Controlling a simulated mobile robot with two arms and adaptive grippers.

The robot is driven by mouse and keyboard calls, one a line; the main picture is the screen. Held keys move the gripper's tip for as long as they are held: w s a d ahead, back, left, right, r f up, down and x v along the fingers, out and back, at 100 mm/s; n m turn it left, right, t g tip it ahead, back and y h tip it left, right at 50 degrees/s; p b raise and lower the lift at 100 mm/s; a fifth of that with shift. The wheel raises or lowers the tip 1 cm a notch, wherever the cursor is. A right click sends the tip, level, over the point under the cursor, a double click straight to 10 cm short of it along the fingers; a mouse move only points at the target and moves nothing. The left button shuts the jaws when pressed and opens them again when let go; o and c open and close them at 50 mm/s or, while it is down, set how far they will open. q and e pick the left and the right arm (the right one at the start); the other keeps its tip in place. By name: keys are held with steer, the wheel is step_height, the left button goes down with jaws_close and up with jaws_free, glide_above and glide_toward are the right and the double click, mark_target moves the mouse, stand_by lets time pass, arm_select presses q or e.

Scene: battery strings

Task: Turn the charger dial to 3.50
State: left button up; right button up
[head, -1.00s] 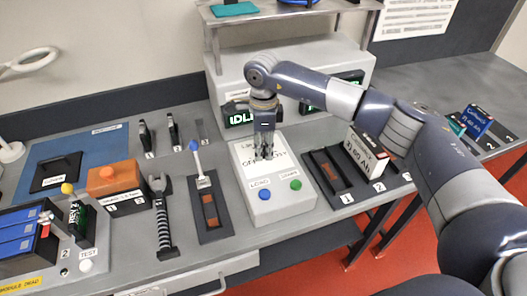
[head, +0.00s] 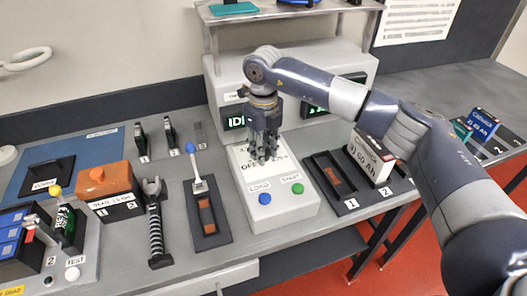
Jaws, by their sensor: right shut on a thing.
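The charger (head: 283,212) is a light grey unit with a sloped front panel, a blue LOAD button (head: 265,198) and a green START button (head: 298,188). My right gripper (head: 263,156) points down onto the upper part of this panel, its fingers closed. The dial is hidden by the fingers, which are shut where it sits. Only parts of the printed label around them show, so the dial's setting cannot be read. My left gripper is not in view.
A white-labelled battery module (head: 369,160) stands in a black two-slot tray (head: 335,182) right of the charger. To the left are a blue-tipped tool (head: 195,165), a wrench-like tool (head: 155,220) and an orange-topped box (head: 105,177). My right arm spans the right side.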

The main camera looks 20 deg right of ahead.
steer(key=shift+w+r+m, duration=0.1)
steer(key=shift+r+m, duration=0.05)
steer(key=shift+m, duration=0.55)
steer(key=o, duration=1.1)
step_height(320, 180, up, 12)
steer(key=shift+f, duration=0.1)
